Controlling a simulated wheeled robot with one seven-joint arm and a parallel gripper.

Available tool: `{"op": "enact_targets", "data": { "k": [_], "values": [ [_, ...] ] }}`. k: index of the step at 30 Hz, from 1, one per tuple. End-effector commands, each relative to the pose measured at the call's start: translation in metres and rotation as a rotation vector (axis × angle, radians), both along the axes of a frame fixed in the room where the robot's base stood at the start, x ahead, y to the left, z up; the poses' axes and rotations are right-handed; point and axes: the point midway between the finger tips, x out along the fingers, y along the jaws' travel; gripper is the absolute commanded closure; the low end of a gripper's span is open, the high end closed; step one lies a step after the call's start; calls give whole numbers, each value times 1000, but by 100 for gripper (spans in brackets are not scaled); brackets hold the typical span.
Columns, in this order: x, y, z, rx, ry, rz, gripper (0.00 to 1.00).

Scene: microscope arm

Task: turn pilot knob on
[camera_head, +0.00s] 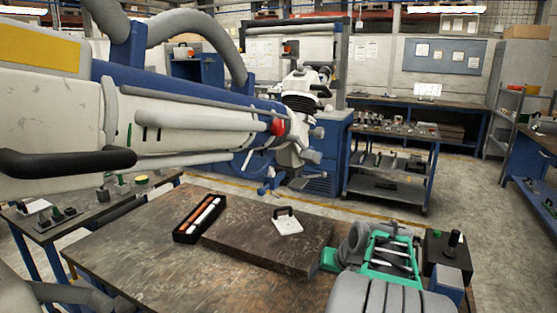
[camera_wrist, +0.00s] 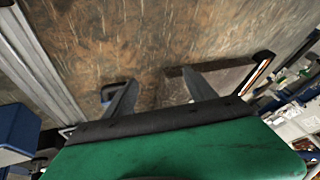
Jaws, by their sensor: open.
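I cannot tell for sure which part is the pilot knob. A red round end piece (camera_head: 278,127) sits on the white and blue microscope arm (camera_head: 190,115) in the head view. A black upright knob (camera_head: 453,243) stands on a dark box at the right end of the bench. In the wrist view my gripper (camera_wrist: 159,88) has two dark fingers spread apart with nothing between them, above the worn bench top (camera_wrist: 100,45). A green and grey part at the lower right of the head view appears to be my arm; my fingers are not clear there.
The bench (camera_head: 140,265) carries a dark slab (camera_head: 255,245), a white block with a black handle (camera_head: 287,223) and a black tray with pen-like tools (camera_head: 177,236). A shelved cart (camera_head: 395,150) stands behind. The bench's left part is clear.

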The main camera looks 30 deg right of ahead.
Motion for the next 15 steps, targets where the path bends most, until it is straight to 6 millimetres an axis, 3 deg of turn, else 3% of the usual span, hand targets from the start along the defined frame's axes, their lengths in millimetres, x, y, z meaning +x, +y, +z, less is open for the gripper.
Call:
{"op": "enact_targets", "data": {
  "k": [1, 2, 4, 6, 9, 12, 15],
  "values": [
    [26, -36, 32, -24, -147, -16, 35],
    [46, -50, 60, -36, -259, -13, 35],
    [88, -60, 141, -31, -544, 20, 35],
    [113, -43, 222, 38, -798, 69, 35],
    [119, -5, 310, 212, -1056, 128, 35],
    [112, 17, 356, 391, -1185, 135, 35],
    [115, 22, 367, 459, -1209, 121, 35]
  ]
}}
